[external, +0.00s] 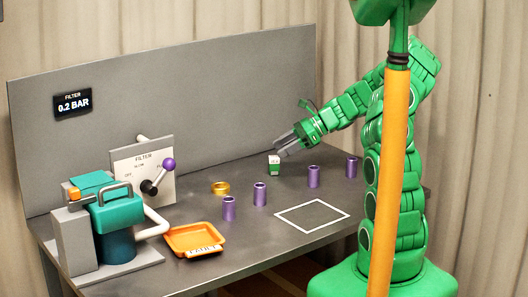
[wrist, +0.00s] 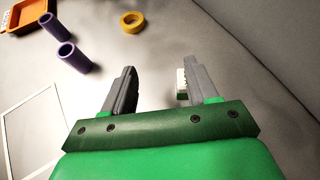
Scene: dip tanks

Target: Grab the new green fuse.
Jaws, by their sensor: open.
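The green fuse (external: 275,166) is a small block with a white top and green lower part, standing upright on the grey bench. My gripper (external: 284,142) is open and empty, with its fingers just above and beside the fuse. In the wrist view the fuse (wrist: 181,84) shows at the inner side of the right finger, which hides part of it. The gap between the fingers (wrist: 160,70) is otherwise clear, and I cannot tell the exact height over the fuse.
Several purple tubes (external: 260,194) stand on the bench, with a yellow ring (external: 220,188) among them. An orange tray (external: 194,240) labelled FAULT, a teal filter unit (external: 112,214) and a lever panel (external: 146,176) are at left. A white outlined square (external: 311,216) is empty.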

